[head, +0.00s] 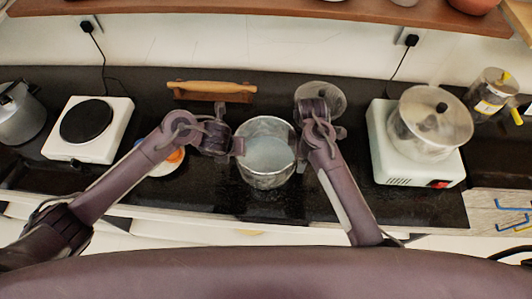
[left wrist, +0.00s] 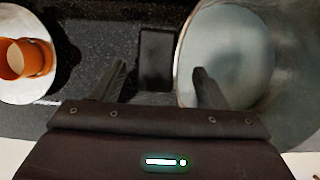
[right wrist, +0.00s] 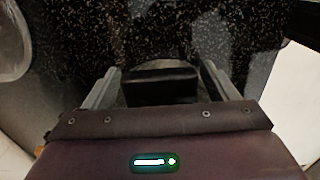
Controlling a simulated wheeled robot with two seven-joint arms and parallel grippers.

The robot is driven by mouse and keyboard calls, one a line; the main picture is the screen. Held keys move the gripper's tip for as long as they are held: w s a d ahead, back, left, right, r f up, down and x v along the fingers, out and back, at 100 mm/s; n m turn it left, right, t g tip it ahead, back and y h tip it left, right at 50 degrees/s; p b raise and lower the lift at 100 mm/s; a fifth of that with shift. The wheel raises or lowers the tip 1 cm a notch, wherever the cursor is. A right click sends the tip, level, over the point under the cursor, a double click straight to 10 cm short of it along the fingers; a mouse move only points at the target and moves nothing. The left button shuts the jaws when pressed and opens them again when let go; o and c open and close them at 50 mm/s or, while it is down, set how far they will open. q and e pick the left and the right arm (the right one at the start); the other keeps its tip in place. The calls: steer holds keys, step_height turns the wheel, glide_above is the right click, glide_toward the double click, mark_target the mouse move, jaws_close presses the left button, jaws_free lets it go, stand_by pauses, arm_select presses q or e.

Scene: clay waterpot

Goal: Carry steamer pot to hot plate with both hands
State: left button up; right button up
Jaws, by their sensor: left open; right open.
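The steamer pot (head: 268,156), an open grey metal pot, stands upright on the dark counter between my arms. In the left wrist view, the pot (left wrist: 232,55) fills the right side. My left gripper (left wrist: 160,68) is open, with a dark block-like handle (left wrist: 157,58) between its fingers and one finger over the pot's rim. My right gripper (right wrist: 160,72) is open, with a dark handle (right wrist: 160,84) between its fingers. I cannot tell whether either touches a handle. The left hot plate (head: 87,121) is white with a bare black disc.
At right, a white hot plate (head: 388,165) bears a lidded steel pot (head: 432,122). Behind my right wrist is a round translucent item (head: 332,92).

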arm_select(q)
steer(key=shift+w+f, duration=0.1)
steer(key=shift+f, duration=0.1)
arm_select(e)
steer(key=shift+f, duration=0.25)
arm_select(q)
steer(key=shift+c, duration=0.4)
arm_select(e)
steer(key=shift+c, duration=0.3)
arm_select(q)
jaws_close()
arm_select(e)
steer(key=c, duration=1.4)
steer(key=shift+c, duration=0.6)
steer(key=shift+r, duration=0.1)
